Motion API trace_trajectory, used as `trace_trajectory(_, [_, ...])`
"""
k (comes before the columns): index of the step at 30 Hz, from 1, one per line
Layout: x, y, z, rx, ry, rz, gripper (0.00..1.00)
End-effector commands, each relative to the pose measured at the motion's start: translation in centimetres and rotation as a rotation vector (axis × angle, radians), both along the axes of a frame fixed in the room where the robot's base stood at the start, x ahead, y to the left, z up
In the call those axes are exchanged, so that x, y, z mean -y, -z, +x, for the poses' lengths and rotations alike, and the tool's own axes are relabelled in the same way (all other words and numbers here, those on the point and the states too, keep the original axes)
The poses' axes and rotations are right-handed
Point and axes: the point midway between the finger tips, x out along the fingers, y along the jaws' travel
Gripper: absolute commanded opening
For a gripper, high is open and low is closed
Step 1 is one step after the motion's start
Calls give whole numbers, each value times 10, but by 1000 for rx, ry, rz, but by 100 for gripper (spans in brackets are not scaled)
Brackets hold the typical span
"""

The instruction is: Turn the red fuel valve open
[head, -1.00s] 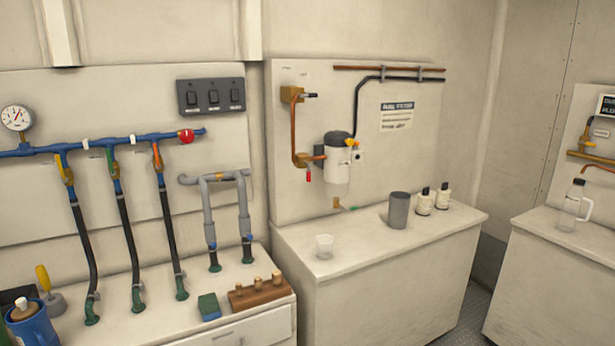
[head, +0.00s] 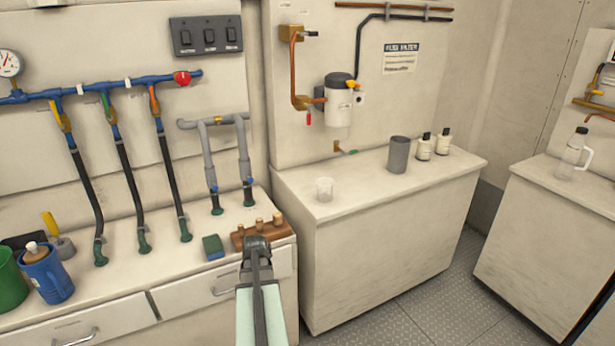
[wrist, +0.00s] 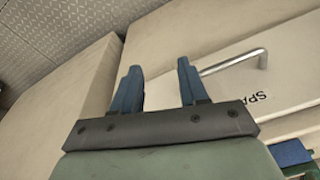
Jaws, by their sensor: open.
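A small red lever (head: 309,117) hangs pointing down beside the copper pipe (head: 296,72) at the fuel filter (head: 340,98) on the middle wall panel. A round red knob (head: 182,78) sits at the right end of the blue manifold pipe (head: 130,84). My gripper (head: 257,243) is low in front of the left counter's drawers, well below and apart from both red parts. In the wrist view its two blue fingers (wrist: 160,82) are spread with nothing between them, facing the drawer front and handle.
A brown block with brass pegs (head: 262,232) and a green-blue sponge (head: 213,246) lie on the left counter close to my gripper. Floor in front is clear.

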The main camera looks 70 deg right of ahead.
Motion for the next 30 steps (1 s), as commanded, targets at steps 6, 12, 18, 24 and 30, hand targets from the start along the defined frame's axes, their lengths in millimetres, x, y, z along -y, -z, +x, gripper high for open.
trace_trajectory(6, [79, -72, -34, 87, 119, -101, 43])
trace_trajectory(12, [140, -143, -70, 163, 204, -202, 43])
trace_trajectory(18, [191, -221, -109, 238, 267, -312, 43])
trace_trajectory(24, [231, -306, -142, 314, 296, -435, 43])
trace_trajectory(30, [257, -383, -152, 383, 277, -545, 43])
